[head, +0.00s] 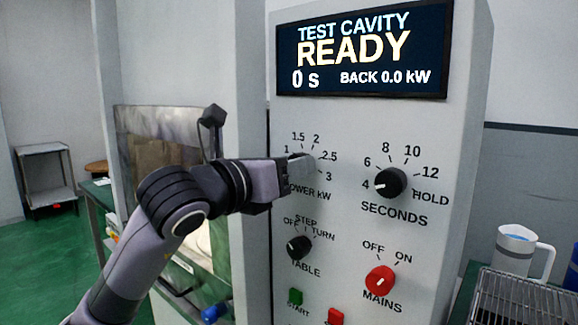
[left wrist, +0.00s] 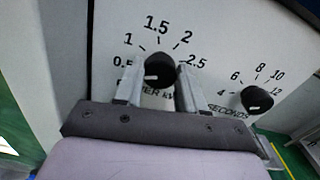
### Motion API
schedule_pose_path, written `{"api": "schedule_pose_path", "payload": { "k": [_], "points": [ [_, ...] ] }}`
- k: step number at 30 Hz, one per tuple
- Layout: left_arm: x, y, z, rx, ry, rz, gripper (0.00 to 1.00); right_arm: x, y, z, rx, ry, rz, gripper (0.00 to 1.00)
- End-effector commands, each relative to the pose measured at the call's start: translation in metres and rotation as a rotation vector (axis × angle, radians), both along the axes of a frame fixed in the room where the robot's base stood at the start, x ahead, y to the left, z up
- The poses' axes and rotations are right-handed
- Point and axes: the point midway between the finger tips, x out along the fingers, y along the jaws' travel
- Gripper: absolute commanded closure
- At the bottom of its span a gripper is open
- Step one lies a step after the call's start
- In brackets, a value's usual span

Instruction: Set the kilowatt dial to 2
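The kilowatt dial (left wrist: 158,70) is a black knob with a white pointer mark, above the lettering "POWER kW". In the left wrist view its mark points left and slightly down, roughly toward the 0.5 end of the scale. The 2 label (left wrist: 187,37) is at its upper right. My left gripper (left wrist: 158,76) has one finger on each side of the knob, with what look like small gaps; firm contact cannot be told. In the head view my left gripper (head: 297,170) covers most of the dial. My right gripper is not in view.
The seconds dial (head: 390,182) is to the right, pointing near 4. Below are the table dial (head: 299,247), the red mains dial (head: 380,279) and green and red buttons. The display (head: 362,48) reads READY. A jug (head: 514,252) and wire rack (head: 520,300) are at right.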

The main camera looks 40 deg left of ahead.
Motion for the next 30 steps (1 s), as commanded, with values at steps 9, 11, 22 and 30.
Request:
{"api": "schedule_pose_path", "payload": {
  "k": [9, 11, 22, 30],
  "points": [
    [0.0, -0.001, 0.0, 0.013, -0.002, -0.002, 0.91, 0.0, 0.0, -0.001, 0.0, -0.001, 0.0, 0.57],
    [0.0, -0.001, 0.0, 0.027, -0.003, -0.002, 0.91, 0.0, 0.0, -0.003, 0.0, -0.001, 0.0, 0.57],
    [-0.001, 0.0, -0.002, 0.254, -0.025, 0.002, 0.91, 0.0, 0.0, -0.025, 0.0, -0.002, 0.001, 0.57],
    [-0.001, 0.0, -0.002, 0.509, -0.044, 0.002, 0.91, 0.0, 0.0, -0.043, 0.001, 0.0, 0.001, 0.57]
  ]
}}
